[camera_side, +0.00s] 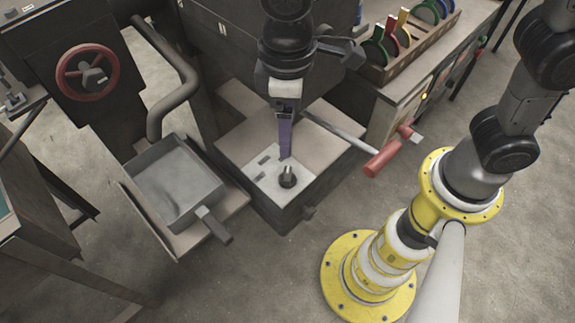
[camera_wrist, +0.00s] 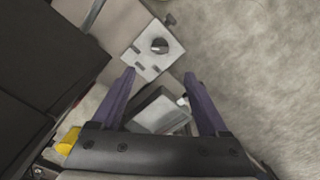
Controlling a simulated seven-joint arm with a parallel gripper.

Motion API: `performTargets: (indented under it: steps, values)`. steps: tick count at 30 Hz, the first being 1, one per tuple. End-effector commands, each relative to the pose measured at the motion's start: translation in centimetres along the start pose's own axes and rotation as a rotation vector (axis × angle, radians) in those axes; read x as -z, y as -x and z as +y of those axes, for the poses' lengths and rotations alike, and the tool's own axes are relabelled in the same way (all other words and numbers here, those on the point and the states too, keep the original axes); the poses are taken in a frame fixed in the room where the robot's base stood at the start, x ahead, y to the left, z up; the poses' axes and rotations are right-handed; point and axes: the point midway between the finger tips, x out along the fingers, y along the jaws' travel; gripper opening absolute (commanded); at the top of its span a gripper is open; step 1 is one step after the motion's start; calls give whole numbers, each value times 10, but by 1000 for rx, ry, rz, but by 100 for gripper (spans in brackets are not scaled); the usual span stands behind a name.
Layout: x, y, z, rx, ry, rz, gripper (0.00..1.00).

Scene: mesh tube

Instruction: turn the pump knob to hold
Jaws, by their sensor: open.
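The pump knob (camera_side: 287,176) is a small black round knob on a light panel (camera_side: 266,184) on top of a grey box. It also shows in the wrist view (camera_wrist: 159,46), beyond my fingertips near the top. My gripper (camera_side: 285,157) has purple fingers pointing down and stands just behind the knob in the side view, apart from it. In the wrist view my gripper (camera_wrist: 159,74) is open with nothing between its fingers. Any marking for the hold position is too small to read.
A red-handled lever (camera_side: 383,158) sticks out right of the box. A grey tray (camera_side: 175,182) with a handle stands at left, below a red handwheel (camera_side: 86,72). A wooden rack (camera_side: 412,48) with coloured discs is at the back right. Floor in front is clear.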

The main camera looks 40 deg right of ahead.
Motion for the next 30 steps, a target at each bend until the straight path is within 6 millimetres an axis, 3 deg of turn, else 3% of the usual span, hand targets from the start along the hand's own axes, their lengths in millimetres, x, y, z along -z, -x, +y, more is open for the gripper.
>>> performTargets:
  steps: [5, 18, 24, 30]
  values:
    - [-1, -23, 0, 0, 0, -5, 78]
    - [-1, -106, 0, 0, 0, -4, 78]
    - [-1, -128, 0, 0, 0, -3, 78]
    - [0, -134, 0, 0, 0, 0, 78]
